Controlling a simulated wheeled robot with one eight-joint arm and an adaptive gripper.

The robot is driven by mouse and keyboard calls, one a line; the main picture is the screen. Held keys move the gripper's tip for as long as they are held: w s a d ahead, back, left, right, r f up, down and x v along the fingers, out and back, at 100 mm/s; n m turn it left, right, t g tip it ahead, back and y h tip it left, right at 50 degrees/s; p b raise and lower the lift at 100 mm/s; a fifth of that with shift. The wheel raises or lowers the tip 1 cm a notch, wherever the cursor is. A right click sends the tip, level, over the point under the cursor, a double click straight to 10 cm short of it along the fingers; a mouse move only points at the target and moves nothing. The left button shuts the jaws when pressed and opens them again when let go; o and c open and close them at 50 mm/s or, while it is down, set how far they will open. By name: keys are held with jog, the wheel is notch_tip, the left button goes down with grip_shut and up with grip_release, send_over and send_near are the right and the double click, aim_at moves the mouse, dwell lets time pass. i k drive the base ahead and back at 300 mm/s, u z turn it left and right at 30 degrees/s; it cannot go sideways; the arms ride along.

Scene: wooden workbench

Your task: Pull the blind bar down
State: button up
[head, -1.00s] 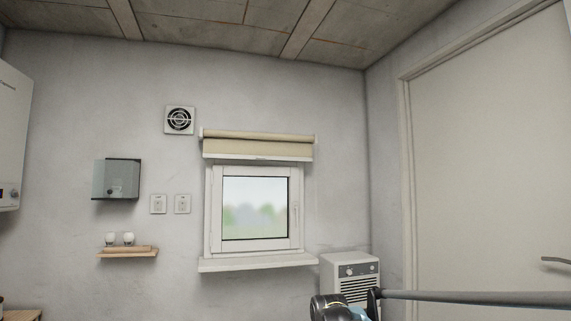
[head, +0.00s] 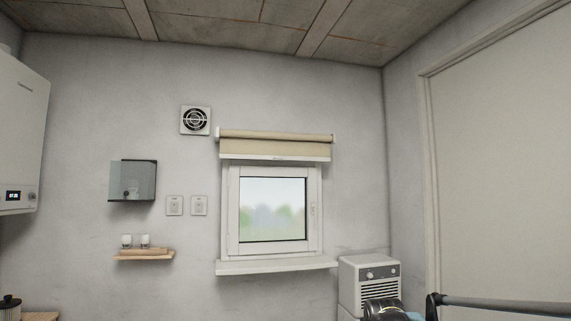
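A beige roller blind (head: 275,146) hangs above the window, rolled up nearly all the way. Its white blind bar (head: 275,158) runs along the blind's lower edge, just above the window frame, and looks level. The window (head: 272,210) below is shut and its pane is uncovered. Part of my arm shows at the bottom right, well below the blind and apart from it. My gripper's fingers do not show in this view.
A white sill (head: 276,267) juts out under the window. A white heater-like unit (head: 369,285) stands to its right. A door (head: 500,180) fills the right side. A shelf (head: 143,256), a glass-fronted box (head: 132,180) and a boiler (head: 22,135) are on the left.

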aim_at(230, 148)
jog(key=i, duration=0.95)
jog(key=u, duration=0.05)
